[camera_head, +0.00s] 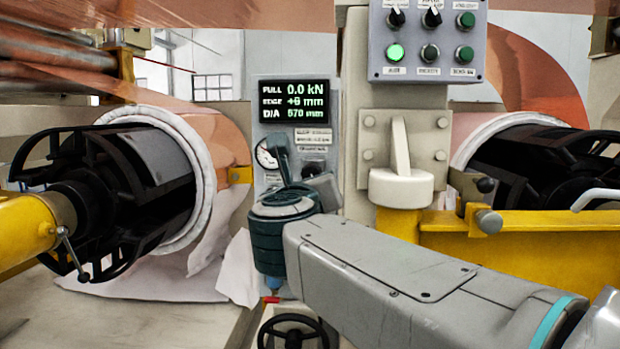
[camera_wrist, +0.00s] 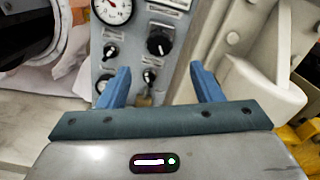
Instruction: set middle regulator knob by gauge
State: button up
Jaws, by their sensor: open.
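A grey regulator panel (camera_wrist: 140,28) fills the upper middle of the wrist view. It has a round white gauge (camera_wrist: 112,9) at upper left, whose reading I cannot make out. A large black knob (camera_wrist: 159,42) is right of centre. Smaller black knobs sit at the left (camera_wrist: 111,50), lower left (camera_wrist: 104,84) and lower middle (camera_wrist: 149,76). My gripper (camera_wrist: 160,72) is open, its blue fingers apart in front of the lower panel, with nothing seen between them held. In the head view the gauge (camera_head: 266,154) shows; my arm hides most of the knobs.
A button box (camera_head: 427,50) with a lit green button is at upper right. Copper rolls (camera_head: 226,137) on black cores flank the panel. A pale bracket (camera_wrist: 262,75) stands close right of my gripper.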

jog(key=shift+s, duration=1.15)
